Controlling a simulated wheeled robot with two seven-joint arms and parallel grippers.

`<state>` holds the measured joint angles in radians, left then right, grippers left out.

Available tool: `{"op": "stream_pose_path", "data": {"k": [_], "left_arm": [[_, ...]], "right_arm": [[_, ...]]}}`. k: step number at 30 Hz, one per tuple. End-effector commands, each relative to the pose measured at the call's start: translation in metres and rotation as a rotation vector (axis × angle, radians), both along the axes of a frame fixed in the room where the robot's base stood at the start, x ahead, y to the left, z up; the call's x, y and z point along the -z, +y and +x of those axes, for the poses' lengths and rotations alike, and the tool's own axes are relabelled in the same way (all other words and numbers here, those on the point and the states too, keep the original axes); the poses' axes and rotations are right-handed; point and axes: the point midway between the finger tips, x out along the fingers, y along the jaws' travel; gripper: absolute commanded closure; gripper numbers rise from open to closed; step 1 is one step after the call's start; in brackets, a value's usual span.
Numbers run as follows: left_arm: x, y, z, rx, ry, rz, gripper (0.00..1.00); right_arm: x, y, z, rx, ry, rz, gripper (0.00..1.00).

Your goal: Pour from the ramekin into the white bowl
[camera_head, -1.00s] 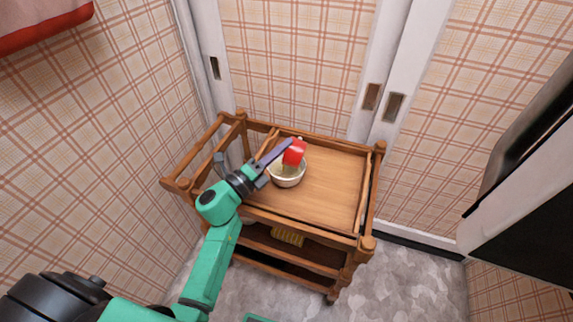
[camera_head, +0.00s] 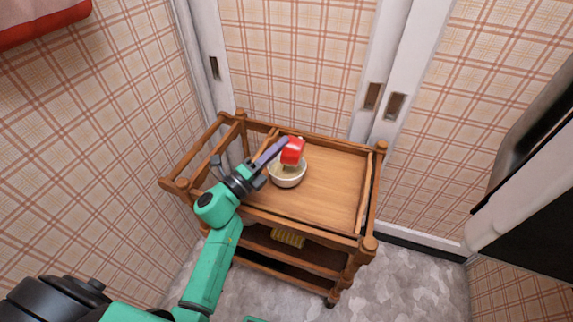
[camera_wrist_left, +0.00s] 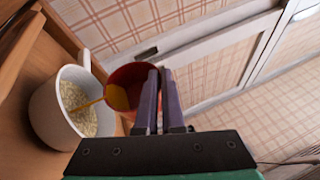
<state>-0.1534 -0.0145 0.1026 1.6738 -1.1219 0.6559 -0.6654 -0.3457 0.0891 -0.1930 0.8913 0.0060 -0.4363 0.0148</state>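The red ramekin (camera_head: 292,151) is held tilted just above the white bowl (camera_head: 288,176), which stands on the wooden cart's top. In the left wrist view the ramekin (camera_wrist_left: 131,84) leans toward the bowl (camera_wrist_left: 46,112), and a thin yellow-orange stream runs from its rim into the bowl. Orange liquid shows inside the ramekin. The bowl holds a pale, grainy filling. My left gripper (camera_head: 283,146) is shut on the ramekin's wall; its two fingers (camera_wrist_left: 157,98) are close together there. My right gripper is not in view.
The wooden cart (camera_head: 335,185) has raised rails and corner posts around its top. The top right of the bowl is clear. A yellow ridged object (camera_head: 288,237) sits on a lower shelf. White sliding doors stand behind the cart.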

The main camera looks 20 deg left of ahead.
Motion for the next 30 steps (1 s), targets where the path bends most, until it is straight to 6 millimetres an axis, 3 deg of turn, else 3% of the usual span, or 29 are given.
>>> {"op": "stream_pose_path", "data": {"k": [30], "left_arm": [[0.001,0.009,0.000,0.001,0.007,-0.127,1.00]], "right_arm": [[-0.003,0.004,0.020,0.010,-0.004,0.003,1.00]]}}
